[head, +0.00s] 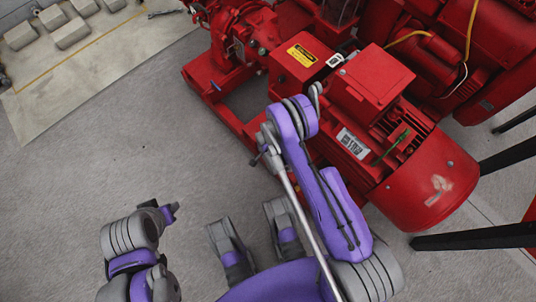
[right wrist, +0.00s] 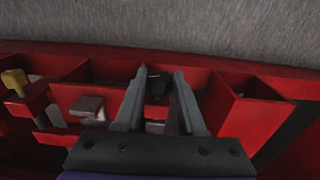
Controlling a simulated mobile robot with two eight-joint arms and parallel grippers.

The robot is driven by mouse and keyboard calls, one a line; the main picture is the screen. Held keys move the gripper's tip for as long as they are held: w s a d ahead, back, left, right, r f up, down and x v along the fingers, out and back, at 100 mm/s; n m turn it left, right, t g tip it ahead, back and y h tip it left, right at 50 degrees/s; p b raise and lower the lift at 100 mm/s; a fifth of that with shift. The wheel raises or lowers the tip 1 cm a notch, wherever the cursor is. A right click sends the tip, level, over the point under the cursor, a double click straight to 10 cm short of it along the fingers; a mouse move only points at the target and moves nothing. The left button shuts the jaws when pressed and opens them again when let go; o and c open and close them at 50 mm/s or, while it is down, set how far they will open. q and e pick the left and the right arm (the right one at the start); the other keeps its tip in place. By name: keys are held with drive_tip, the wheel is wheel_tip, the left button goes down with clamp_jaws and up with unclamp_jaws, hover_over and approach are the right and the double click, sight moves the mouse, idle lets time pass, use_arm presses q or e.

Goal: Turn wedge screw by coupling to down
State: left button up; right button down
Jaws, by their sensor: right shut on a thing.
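The wedge screw (right wrist: 158,86) shows in the right wrist view as a small dark piece between my right gripper's two grey fingers, just above a red base frame. My right gripper (right wrist: 157,78) is shut on it. In the head view my right gripper (head: 262,152) is at the frame's near edge, beside the red motor, and the screw is hidden there. The coupling cannot be made out clearly; a red housing with a yellow label (head: 301,55) stands nearby. My left gripper (head: 170,211) hangs over bare floor at lower left, touching nothing; its finger opening is too small to tell.
The red motor (head: 430,187) and its terminal box (head: 372,76) stand to the right of my right arm. In the right wrist view a yellow-brown fitting (right wrist: 16,82) sits at the left on the red frame (right wrist: 232,110). Grey floor (head: 120,150) at left is clear.

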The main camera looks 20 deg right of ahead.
drive_tip(key=shift+w, duration=0.1)
drive_tip(key=g, duration=0.1)
drive_tip(key=g+h, duration=0.1)
drive_tip(key=g, duration=0.1)
drive_tip(key=shift+w+a+f+g, duration=0.1)
drive_tip(key=shift+w+a+g, duration=0.05)
drive_tip(key=shift+w+g, duration=0.15)
drive_tip(key=shift+w+g+h, duration=0.1)
drive_tip(key=shift+g+h, duration=0.6)
drive_tip(key=shift+g, duration=0.6)
drive_tip(key=shift+c, duration=2.4)
unclamp_jaws()
drive_tip(key=p+v, duration=0.2)
drive_tip(key=v, duration=0.8)
drive_tip(key=shift+w+r, duration=0.2)
drive_tip(key=shift+w, duration=0.15)
drive_tip(key=shift+a, duration=0.1)
